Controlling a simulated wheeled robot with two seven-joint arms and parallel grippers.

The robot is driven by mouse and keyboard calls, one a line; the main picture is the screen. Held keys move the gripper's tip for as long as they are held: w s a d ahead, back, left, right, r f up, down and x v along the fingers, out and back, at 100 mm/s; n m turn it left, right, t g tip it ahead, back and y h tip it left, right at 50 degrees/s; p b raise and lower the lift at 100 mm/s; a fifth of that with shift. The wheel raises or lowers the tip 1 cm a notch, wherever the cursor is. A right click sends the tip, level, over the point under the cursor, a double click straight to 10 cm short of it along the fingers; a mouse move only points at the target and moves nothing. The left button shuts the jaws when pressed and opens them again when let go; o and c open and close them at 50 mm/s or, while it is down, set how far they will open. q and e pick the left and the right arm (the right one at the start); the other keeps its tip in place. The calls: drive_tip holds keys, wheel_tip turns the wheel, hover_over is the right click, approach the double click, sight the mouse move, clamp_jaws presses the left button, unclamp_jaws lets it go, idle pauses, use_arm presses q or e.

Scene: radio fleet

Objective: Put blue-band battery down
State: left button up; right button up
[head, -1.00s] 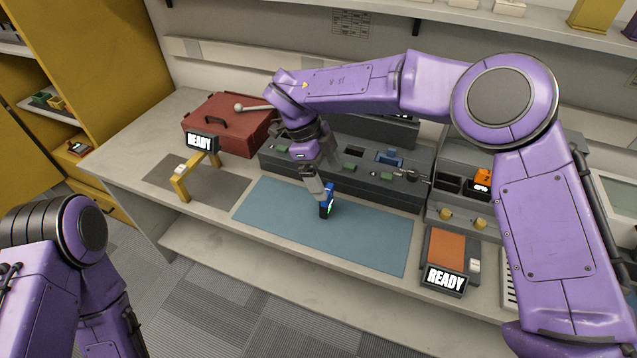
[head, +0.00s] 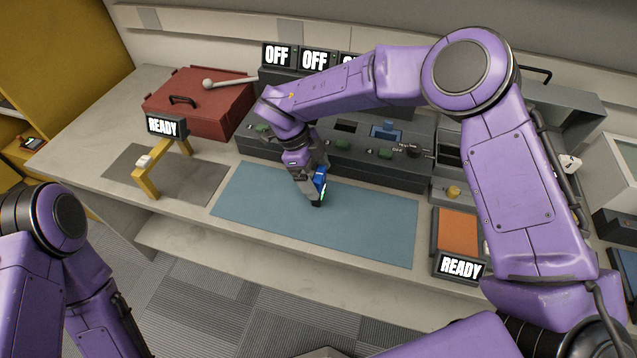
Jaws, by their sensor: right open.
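The blue-band battery (head: 320,181) is a small dark block with a blue band and a green patch. It stands roughly upright over the blue mat (head: 370,226), right at my right gripper (head: 316,198). My right gripper points down at the mat with its jaws open beside the battery. Whether the fingers still touch it is too small to tell. My left arm shows at the lower left, but its gripper is not in view.
A dark charger console (head: 390,165) with slots and OFF displays stands behind the mat. A red toolbox (head: 200,102) and a yellow stand (head: 162,170) with a READY sign are at left. An orange-topped READY unit (head: 458,232) is at right. The mat's right part is clear.

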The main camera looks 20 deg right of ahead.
sight(323, 189)
drive_tip(key=x, duration=0.2)
drive_tip(key=shift+s+f+p, duration=0.25)
drive_tip(key=shift+f+p, duration=0.05)
drive_tip(key=shift+p, duration=0.05)
drive_tip(key=shift+d+f, duration=0.2)
drive_tip(key=shift+f, duration=0.2)
drive_tip(key=c, duration=1.1)
drive_tip(key=shift+c, duration=0.2)
drive_tip(key=shift+r, duration=0.1)
